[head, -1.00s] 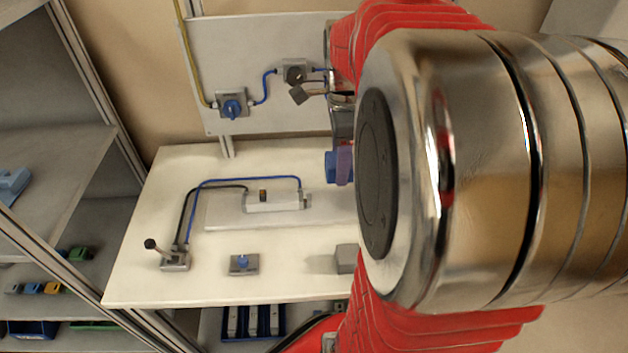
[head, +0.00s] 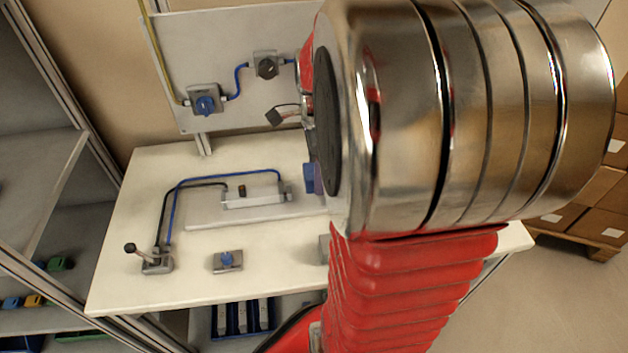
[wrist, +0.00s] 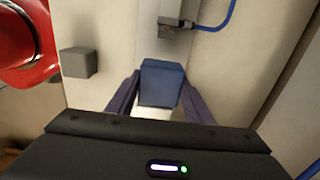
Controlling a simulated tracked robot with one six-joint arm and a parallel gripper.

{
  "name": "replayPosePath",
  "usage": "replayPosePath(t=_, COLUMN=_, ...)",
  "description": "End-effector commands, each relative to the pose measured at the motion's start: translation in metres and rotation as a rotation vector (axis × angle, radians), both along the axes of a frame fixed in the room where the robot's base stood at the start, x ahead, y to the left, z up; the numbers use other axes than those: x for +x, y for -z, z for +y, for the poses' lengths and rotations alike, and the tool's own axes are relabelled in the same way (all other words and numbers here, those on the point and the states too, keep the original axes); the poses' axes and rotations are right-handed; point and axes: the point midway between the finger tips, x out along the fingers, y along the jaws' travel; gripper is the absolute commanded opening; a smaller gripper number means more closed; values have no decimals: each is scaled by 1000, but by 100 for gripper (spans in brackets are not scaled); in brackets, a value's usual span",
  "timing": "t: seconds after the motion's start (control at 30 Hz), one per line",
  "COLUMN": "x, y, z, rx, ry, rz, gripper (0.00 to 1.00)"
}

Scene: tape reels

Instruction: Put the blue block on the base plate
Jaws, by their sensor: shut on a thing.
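The blue block (wrist: 162,82) is between the two purple fingers of my gripper (wrist: 160,98), which is shut on it. In the head view the block (head: 309,178) shows at the edge of my arm, beside a purple finger, and appears over the right part of the base plate. The base plate (head: 205,218) is a flat, pale grey slab on the white table. A small grey device (head: 258,198) sits on it, with a blue and a black cable. My arm hides the plate's right end. I cannot tell whether the block touches the plate.
A grey cube (wrist: 78,62) stands on the table (head: 120,220), beside the gripper. A lever switch (head: 157,262) and a blue-knob box (head: 228,260) stand near the front edge. A back panel (head: 225,60) carries knob boxes and cables.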

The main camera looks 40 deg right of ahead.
Motion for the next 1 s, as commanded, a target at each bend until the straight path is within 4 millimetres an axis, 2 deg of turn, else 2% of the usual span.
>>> replayPosePath(t=0.17, x=0, y=7, z=0, rx=1, ry=0, rz=2, gripper=19)
replayPosePath(t=0.43, x=0, y=36, z=0, rx=1, ry=0, rz=1, gripper=19)
replayPosePath(t=0.8, x=0, y=39, z=0, rx=1, ry=0, rz=1, gripper=19)
replayPosePath(t=0.83, x=0, y=39, z=0, rx=1, ry=0, rz=1, gripper=47)
replayPosePath(t=1.0, x=0, y=39, z=0, rx=0, ry=0, rz=0, gripper=59)
